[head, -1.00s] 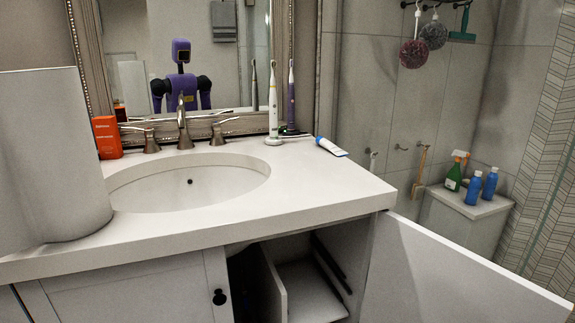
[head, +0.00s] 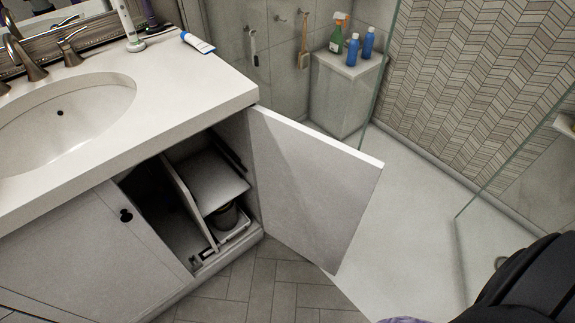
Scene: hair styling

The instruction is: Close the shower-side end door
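The white end door (head: 313,185) of the vanity cabinet stands wide open on the shower side. It is hinged at the cabinet's right end and swings out to the right over the floor. The cabinet opening (head: 205,180) shows a shelf, a divider and a dark round container below. The other cabinet door (head: 95,255), with a black knob, is shut. Part of my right arm shows at the lower right corner, but its gripper is outside the view. My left gripper is not in view.
The white countertop (head: 190,85) overhangs the cabinet and carries a sink, a toothbrush and a toothpaste tube. A glass shower panel (head: 385,60) and a ledge with bottles (head: 350,63) stand beyond the door. Tiled floor (head: 270,295) in front is clear.

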